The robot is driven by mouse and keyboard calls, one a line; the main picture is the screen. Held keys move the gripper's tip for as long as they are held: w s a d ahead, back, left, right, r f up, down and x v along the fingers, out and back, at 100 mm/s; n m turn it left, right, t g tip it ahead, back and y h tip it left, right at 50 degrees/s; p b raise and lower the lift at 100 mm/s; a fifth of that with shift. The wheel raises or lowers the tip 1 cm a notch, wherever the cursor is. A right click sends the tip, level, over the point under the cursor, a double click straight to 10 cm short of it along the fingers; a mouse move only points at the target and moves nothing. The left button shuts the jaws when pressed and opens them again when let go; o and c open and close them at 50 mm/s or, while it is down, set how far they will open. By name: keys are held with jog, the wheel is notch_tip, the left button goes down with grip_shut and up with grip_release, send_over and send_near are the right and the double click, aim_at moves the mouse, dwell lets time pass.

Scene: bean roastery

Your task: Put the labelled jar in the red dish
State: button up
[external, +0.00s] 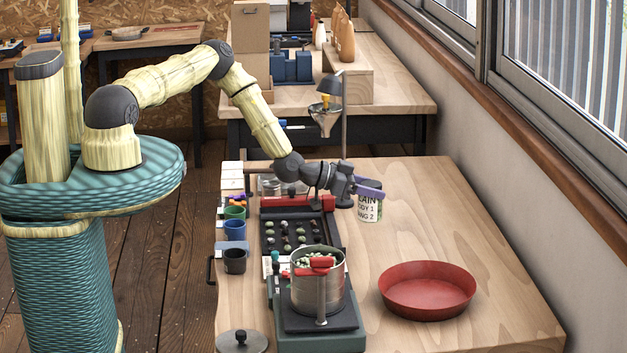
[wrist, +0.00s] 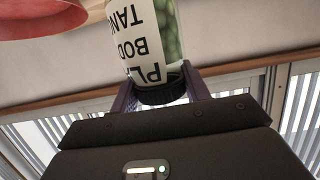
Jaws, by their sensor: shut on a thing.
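The labelled jar (external: 368,208) is clear with a white label in black print and green contents. My gripper (external: 369,188) is shut on it near its top. In the wrist view the jar (wrist: 150,45) appears upside down, its dark lid between the fingers of my gripper (wrist: 160,92). In the external view the jar looks upright; I cannot tell whether its base touches the table. The round, shallow red dish (external: 427,288) stands on the table to the right and nearer the camera, apart from the jar, and looks empty. Part of the dish (wrist: 50,18) shows at upper left in the wrist view.
A scale (external: 322,327) bearing a metal pot (external: 318,283) of green beans stands left of the dish. A dark bean tray (external: 296,229), small cups (external: 235,230) and a lamp-like stand (external: 343,130) are near the arm. The tabletop between jar and dish is clear.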

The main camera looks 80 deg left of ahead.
jog(key=w+d+m+g+h+b, duration=0.2)
jog(key=d+m+h+b, duration=0.2)
jog(key=d+b, duration=0.3)
jog(key=w+d+m+g+h+b, duration=0.2)
jog(key=d+m+h+b, duration=0.3)
jog(key=d, duration=1.2)
jog(key=w+h+b, duration=0.1)
jog(key=b, duration=0.2)
jog(key=shift+r, duration=0.4)
jog(key=shift+f, duration=0.15)
jog(key=shift+f, duration=2.8)
jog(key=shift+f, duration=2.1)
